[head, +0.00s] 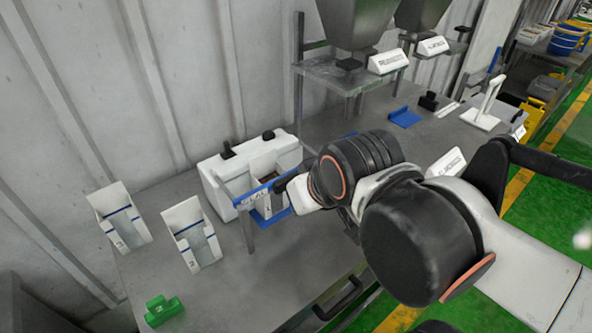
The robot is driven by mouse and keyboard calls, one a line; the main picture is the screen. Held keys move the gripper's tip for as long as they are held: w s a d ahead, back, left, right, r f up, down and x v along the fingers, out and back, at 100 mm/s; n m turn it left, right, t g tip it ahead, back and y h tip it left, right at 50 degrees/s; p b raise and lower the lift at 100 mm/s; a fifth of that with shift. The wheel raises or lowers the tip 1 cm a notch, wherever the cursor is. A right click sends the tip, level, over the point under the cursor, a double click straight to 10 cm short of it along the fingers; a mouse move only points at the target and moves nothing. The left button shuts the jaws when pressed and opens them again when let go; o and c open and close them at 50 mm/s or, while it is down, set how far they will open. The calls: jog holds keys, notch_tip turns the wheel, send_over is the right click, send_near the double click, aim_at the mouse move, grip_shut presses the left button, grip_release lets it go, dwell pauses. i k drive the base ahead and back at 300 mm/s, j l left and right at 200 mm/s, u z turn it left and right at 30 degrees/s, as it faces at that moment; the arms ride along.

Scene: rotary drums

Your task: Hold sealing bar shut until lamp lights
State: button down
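A white machine (212,188) stands on the grey table, with two dark knobs on top. A blue bar (252,196) with white lettering runs across its front on a grey post, and I take it for the sealing bar. I cannot tell whether it is shut. My gripper (283,184) is at the right end of this bar, largely hidden by my wrist. I cannot tell whether it touches the bar or whether its fingers are closed. No lamp can be made out.
Two white holders (120,217) (192,233) stand to the left on the table. A green block (163,310) lies near the front edge. Hoppers (360,22) stand on a raised shelf behind. A blue piece (404,117) and a white stand (487,103) are farther right.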

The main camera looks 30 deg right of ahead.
aim_at(279, 185)
jog(key=j+z, duration=0.3)
jog(key=k+j+z, duration=0.25)
jog(key=j, duration=0.15)
jog(key=j+z, duration=0.3)
jog(key=k+j+z, duration=0.25)
